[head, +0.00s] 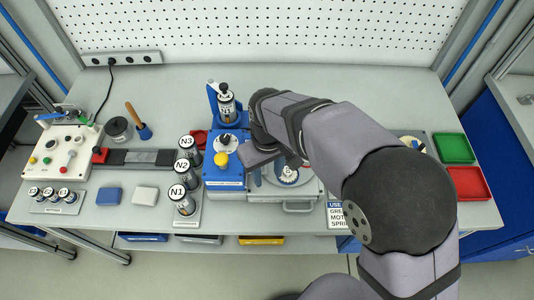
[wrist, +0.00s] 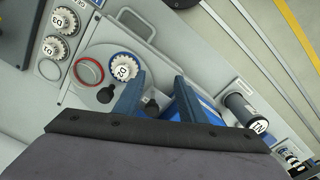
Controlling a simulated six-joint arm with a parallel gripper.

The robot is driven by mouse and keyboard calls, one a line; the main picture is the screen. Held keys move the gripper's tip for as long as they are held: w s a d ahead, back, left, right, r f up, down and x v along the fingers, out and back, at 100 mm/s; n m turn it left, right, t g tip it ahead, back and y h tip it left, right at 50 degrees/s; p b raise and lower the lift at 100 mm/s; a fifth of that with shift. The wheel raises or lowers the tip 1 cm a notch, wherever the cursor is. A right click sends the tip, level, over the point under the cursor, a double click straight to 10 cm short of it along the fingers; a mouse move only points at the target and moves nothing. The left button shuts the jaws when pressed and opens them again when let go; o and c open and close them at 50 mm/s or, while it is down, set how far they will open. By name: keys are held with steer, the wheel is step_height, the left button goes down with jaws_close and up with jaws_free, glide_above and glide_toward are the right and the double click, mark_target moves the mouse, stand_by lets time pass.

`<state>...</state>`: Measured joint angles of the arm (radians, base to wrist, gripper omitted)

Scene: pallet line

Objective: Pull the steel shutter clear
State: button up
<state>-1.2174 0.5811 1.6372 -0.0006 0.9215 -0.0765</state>
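A round grey steel plate (wrist: 92,97) with a black knob (wrist: 105,95) lies on the light grey housing (wrist: 75,97) in the wrist view; it looks like the steel shutter, but I cannot be sure. Beside it are a red-rimmed round opening (wrist: 88,71) and a white piece in a blue ring (wrist: 123,67). My gripper (wrist: 158,78) is open, its blue fingers apart above the housing. A second black knob (wrist: 151,106) shows between the fingers; I cannot tell whether they touch it. In the head view my arm hides part of the housing (head: 302,196).
The blue machine (head: 223,172) with a yellow button stands left of the housing. Labelled cylinders, including N1 (head: 178,193), stand further left. The housing has a front handle (head: 299,207). Green (head: 454,148) and red (head: 468,183) trays lie at right. The back of the bench is mostly clear.

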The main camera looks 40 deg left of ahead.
steer(key=a+r+n, duration=0.1)
steer(key=r, duration=0.2)
steer(key=w+a+r+n, duration=0.1)
steer(key=r, duration=0.2)
steer(key=a+r+n, duration=0.1)
steer(key=a+r, duration=0.1)
steer(key=r, duration=0.1)
steer(key=shift+w+r, duration=0.35)
steer(key=shift+w, duration=0.1)
steer(key=shift+f, duration=0.15)
steer(key=shift+f+p, duration=1.35)
steer(key=shift+f, duration=2.2)
jaws_close()
